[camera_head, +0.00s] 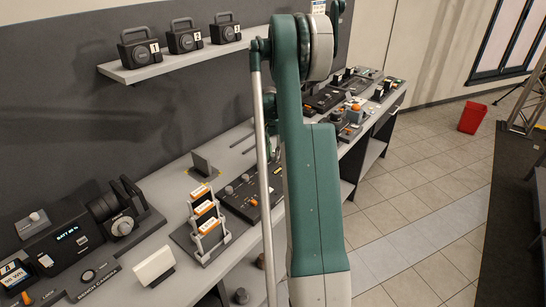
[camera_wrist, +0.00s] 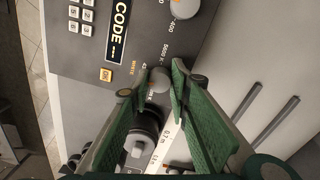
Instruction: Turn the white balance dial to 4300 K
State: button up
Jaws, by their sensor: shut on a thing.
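In the wrist view the white balance dial (camera_wrist: 158,80) is a small grey knob on a dark panel (camera_wrist: 75,62). A partly covered "WHITE" label and the markings "5600 K" and "43…" lie beside it. My gripper (camera_wrist: 154,82) has its two green fingers on either side of the knob and is shut on it. The fingers cover part of the dial's scale, and I cannot read which mark it points to. In the head view my green arm stands in front of the bench and hides my gripper and the dial.
Close by in the wrist view are another grey knob (camera_wrist: 184,8), a lit "CODE" display (camera_wrist: 118,32), an orange button (camera_wrist: 106,75), a black cylinder (camera_wrist: 140,135) and a white distance scale (camera_wrist: 167,138). In the head view the bench carries a battery rack (camera_head: 207,226) and further control units.

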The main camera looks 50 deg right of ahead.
aim_at(272, 155)
jog(key=shift+m+b, duration=0.35)
jog(key=shift+m, duration=1.15)
jog(key=shift+c, duration=0.2)
jog(key=o, duration=0.9)
jog(key=shift+r, duration=0.1)
jog(key=shift+w+r, duration=0.2)
jog(key=shift+r, duration=2.75)
jog(key=shift+w+r, duration=0.15)
jog(key=shift+r, duration=2.8)
